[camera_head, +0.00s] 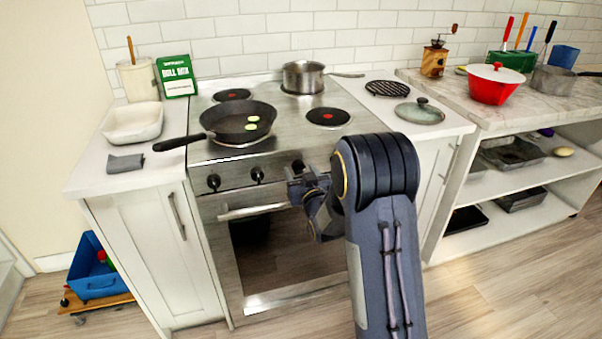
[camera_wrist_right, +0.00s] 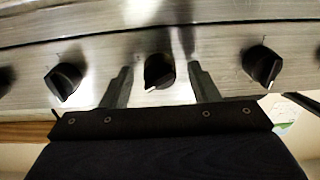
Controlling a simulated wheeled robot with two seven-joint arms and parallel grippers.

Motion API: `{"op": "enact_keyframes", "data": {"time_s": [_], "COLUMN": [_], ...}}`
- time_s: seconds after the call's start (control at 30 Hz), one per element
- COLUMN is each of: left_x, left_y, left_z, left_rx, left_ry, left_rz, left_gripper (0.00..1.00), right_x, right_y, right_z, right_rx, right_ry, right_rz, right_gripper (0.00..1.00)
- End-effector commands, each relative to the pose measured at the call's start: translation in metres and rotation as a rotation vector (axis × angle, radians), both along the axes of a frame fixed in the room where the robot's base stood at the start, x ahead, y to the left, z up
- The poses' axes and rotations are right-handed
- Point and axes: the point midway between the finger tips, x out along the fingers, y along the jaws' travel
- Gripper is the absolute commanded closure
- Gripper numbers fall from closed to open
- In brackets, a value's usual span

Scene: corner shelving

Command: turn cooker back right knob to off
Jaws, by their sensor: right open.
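The cooker (camera_head: 225,160) has a row of black knobs on its steel front panel. Two knobs (camera_head: 257,175) show clear of my arm, and another knob (camera_head: 297,166) shows just above my right gripper (camera_head: 298,184). In the right wrist view the gripper (camera_wrist_right: 160,86) is open, with one finger on each side of a middle knob (camera_wrist_right: 159,70). That knob's white mark points down and slightly left. I cannot tell whether the fingers touch it. Other knobs (camera_wrist_right: 65,81) (camera_wrist_right: 262,65) stand to either side. No labels are readable. My left gripper is not in view.
A frying pan (camera_head: 238,119) with green slices sits on the cooker, its handle reaching left. A steel pot (camera_head: 303,77) stands on the back right burner. The oven handle (camera_head: 250,211) runs below the knobs. Counters flank the cooker, with a lid (camera_head: 420,112) on the right one.

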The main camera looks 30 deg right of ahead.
Motion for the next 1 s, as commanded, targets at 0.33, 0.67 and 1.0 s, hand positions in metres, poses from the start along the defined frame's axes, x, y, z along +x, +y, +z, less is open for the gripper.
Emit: {"op": "enact_keyframes", "data": {"time_s": [0.33,0.67,1.0], "left_x": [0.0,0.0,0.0], "left_y": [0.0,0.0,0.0], "left_z": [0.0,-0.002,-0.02], "left_rx": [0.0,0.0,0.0], "left_ry": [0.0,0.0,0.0], "left_rz": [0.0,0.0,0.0], "left_gripper": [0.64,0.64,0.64], "right_x": [0.0,0.0,-0.001], "right_y": [0.0,0.0,0.0], "right_z": [0.0,0.0,-0.003], "right_rx": [0.0,-0.01,-0.156], "right_ry": [0.0,0.002,0.034], "right_rz": [0.0,0.0,0.0], "right_gripper": [0.7,0.89,0.89]}}
